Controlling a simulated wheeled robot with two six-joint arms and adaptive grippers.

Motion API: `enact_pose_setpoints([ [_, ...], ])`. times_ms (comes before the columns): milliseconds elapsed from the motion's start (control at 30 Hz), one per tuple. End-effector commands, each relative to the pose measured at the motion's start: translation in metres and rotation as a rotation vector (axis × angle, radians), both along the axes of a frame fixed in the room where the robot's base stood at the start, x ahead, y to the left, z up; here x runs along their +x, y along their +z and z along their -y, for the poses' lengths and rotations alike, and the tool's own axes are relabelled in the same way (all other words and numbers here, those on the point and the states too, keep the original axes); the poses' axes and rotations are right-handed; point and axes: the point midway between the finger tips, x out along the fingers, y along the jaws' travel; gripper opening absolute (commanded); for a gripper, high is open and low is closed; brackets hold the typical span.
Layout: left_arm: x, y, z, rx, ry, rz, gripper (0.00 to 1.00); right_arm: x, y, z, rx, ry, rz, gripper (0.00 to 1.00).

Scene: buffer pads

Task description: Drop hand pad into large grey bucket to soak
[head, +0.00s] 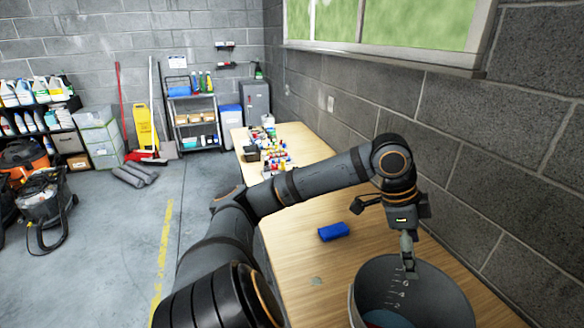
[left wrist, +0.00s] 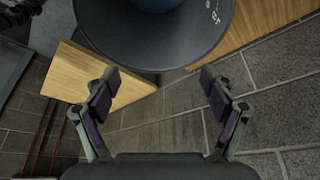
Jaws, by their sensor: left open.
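The large grey bucket (head: 452,288) stands at the near end of the wooden table, cut off by the bottom edge. Its dark wall and rim also show at the top of the left wrist view (left wrist: 150,52). Inside it, low down, is a blue-teal surface with a reddish edge (head: 388,319); I cannot tell whether this is liquid or a pad. My left gripper (head: 410,268) points down at the bucket's mouth. In the left wrist view its fingers (left wrist: 160,82) are spread with nothing between them. My right gripper is not in view.
Several small bottles (head: 278,158) crowd the table's far end. A block wall (head: 510,180) runs close along the right.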

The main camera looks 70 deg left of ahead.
Motion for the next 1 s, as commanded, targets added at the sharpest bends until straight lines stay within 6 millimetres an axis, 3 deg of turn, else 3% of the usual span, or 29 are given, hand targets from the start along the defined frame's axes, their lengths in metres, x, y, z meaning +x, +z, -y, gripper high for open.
enact_pose_setpoints([
  [100, 0.001, 0.023, 0.001, -0.006, -0.003, 0.006, 0.84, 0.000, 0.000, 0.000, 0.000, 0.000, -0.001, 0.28],
  [300, 0.000, 0.041, 0.000, -0.002, 0.000, 0.001, 0.84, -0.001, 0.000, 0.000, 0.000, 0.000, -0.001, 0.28],
  [1000, 0.000, 0.043, 0.000, 0.000, 0.000, -0.001, 0.84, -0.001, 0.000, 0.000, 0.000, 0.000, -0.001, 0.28],
])
